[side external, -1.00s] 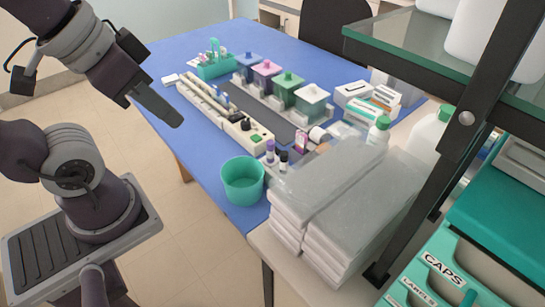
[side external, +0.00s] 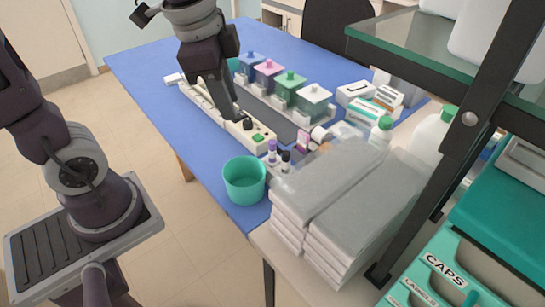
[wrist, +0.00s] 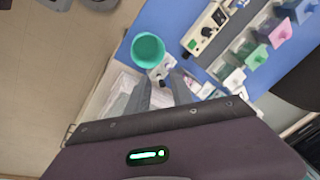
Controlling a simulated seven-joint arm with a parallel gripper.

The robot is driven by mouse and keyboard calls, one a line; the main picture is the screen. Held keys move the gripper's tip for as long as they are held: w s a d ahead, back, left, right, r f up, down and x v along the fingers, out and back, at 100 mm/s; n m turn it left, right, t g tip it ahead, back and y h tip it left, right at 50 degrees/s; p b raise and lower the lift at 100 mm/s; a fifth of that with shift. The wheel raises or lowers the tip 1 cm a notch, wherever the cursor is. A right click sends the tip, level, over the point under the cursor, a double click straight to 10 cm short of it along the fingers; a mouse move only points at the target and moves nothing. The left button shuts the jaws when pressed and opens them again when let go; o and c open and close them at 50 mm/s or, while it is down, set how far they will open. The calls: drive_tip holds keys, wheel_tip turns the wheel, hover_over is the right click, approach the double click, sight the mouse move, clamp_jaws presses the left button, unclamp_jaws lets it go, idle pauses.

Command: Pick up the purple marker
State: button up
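The purple marker (side external: 271,151) stands upright, purple cap up, on the blue table behind the teal cup. A dark-capped marker (side external: 285,161) stands beside it. In the wrist view, small items show beyond the fingertips, too small to tell the purple marker apart. My gripper (side external: 229,108) hangs over the long white device, to the left of and above the purple marker, apart from it. In the wrist view my gripper (wrist: 162,77) has its two fingers apart with nothing visibly held between them.
A teal cup (side external: 244,181) stands at the table's near edge, close to the markers. The white device (side external: 245,133) lies behind them. Lidded staining jars (side external: 289,85) stand further back. The blue table's left side is clear.

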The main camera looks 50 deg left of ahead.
sight(272, 142)
drive_tip(key=w+f+m+g, duration=0.1)
drive_tip(key=w+f+m, duration=0.1)
drive_tip(key=w+f, duration=0.1)
drive_tip(key=w+f+m+g, duration=0.1)
drive_tip(key=w+f+m, duration=0.4)
drive_tip(key=f+m, duration=0.1)
drive_tip(key=shift+w+d+f+g, duration=0.2)
drive_tip(key=shift+w+f+g, duration=0.2)
drive_tip(key=f, duration=0.7)
drive_tip(key=shift+w+d+f, duration=0.2)
clamp_jaws()
